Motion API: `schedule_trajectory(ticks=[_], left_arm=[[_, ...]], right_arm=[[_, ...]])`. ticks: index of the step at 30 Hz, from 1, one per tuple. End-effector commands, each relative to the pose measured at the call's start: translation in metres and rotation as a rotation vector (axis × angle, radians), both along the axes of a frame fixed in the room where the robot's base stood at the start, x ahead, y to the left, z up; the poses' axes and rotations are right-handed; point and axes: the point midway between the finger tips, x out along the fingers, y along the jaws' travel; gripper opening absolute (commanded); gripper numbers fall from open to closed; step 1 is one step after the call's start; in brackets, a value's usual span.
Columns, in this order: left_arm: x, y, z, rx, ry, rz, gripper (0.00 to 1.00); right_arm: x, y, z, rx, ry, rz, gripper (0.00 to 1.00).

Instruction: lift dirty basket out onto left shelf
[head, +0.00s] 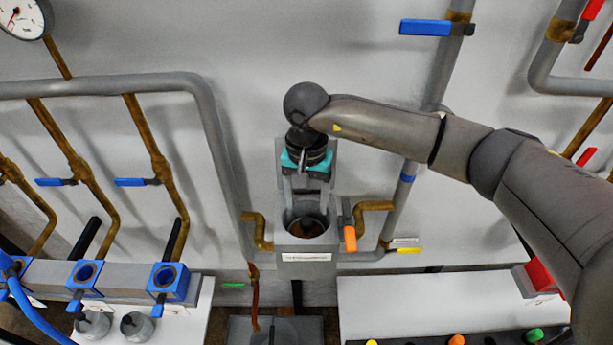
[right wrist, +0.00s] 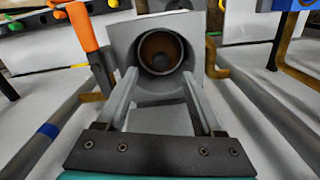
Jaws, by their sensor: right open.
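The grey furnace (head: 308,250) stands at the centre of the head view, with a round opening at its top. Inside the opening is a brown, rusty-looking round interior (head: 306,228), which also shows in the right wrist view (right wrist: 160,50); I take it for the dirty basket, but its rim and handle cannot be made out. My right gripper (head: 306,194) points down above the opening, its two fingers apart and empty. In the right wrist view the gripper (right wrist: 165,100) has its fingers either side of the opening's line. The white left shelf (head: 195,320) is at lower left. My left gripper is not in view.
Grey and brass pipes with blue-handled valves run along the wall. An orange handle (head: 350,239) is just right of the furnace. A white right shelf (head: 430,300) has mostly clear top.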

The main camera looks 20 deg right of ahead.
Motion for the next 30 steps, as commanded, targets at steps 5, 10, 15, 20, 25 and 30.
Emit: schedule_trajectory(ticks=[5, 10, 15, 20, 25, 30], left_arm=[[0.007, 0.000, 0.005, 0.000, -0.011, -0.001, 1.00], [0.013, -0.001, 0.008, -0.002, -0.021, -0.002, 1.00], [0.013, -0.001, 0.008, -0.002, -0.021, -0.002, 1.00], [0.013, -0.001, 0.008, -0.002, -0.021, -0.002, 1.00], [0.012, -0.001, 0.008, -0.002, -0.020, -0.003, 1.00], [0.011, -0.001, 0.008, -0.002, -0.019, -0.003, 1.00]], right_arm=[[-0.001, 0.001, -0.035, 0.001, 0.004, -0.001, 0.69], [-0.001, 0.001, -0.059, 0.002, 0.003, 0.000, 0.69], [0.000, 0.001, -0.071, 0.001, 0.002, 0.000, 0.69], [0.000, 0.001, -0.073, 0.001, 0.000, 0.001, 0.69], [0.000, 0.001, -0.073, 0.001, 0.000, 0.000, 0.67], [0.000, 0.001, -0.072, 0.002, 0.000, 0.000, 0.48]])
